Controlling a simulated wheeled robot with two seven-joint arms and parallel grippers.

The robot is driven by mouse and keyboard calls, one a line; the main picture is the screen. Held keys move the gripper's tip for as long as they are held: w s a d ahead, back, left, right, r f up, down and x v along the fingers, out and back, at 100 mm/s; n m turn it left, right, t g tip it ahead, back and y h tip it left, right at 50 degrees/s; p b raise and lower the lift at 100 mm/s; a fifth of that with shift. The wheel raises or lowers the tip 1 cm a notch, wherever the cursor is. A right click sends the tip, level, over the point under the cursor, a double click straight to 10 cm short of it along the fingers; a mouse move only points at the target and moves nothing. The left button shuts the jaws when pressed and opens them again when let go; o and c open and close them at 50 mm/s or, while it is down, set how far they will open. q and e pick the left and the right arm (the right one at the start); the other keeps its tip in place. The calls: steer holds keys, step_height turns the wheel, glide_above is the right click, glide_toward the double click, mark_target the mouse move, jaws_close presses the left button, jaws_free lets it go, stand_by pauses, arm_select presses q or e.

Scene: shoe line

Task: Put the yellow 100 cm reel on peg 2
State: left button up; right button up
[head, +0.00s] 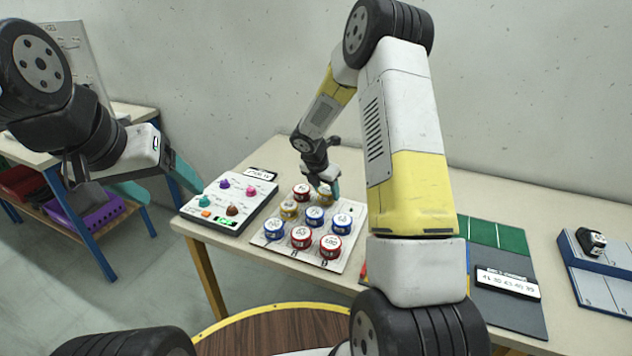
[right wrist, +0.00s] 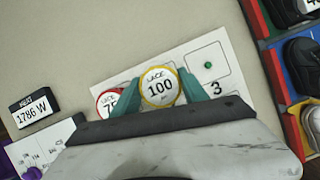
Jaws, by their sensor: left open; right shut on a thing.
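The yellow reel (right wrist: 160,86), marked LACE 100, sits between the teal fingers of my right gripper (right wrist: 162,92) in the right wrist view. In the head view, my right gripper (head: 326,189) is shut on this reel at the far side of the white reel board (head: 268,243); I cannot tell whether it is lifted clear. A cell with a green dot (right wrist: 208,65) and a figure 3 beside it holds no reel. I cannot make out which peg is number 2. My left gripper (head: 172,196) is open and empty, left of the table.
Several red, blue and yellow reels stand close together on the board, including a red reel (head: 301,236). A panel with coloured knobs (head: 227,203) lies to its left, with a small display (head: 261,174) behind. A shoe stand (head: 590,258) is at the right.

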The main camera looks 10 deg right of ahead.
steer(key=shift+f, duration=0.4)
steer(key=shift+f, duration=0.2)
steer(key=shift+f, duration=0.35)
steer(key=o, duration=1.4)
steer(key=shift+c, duration=0.2)
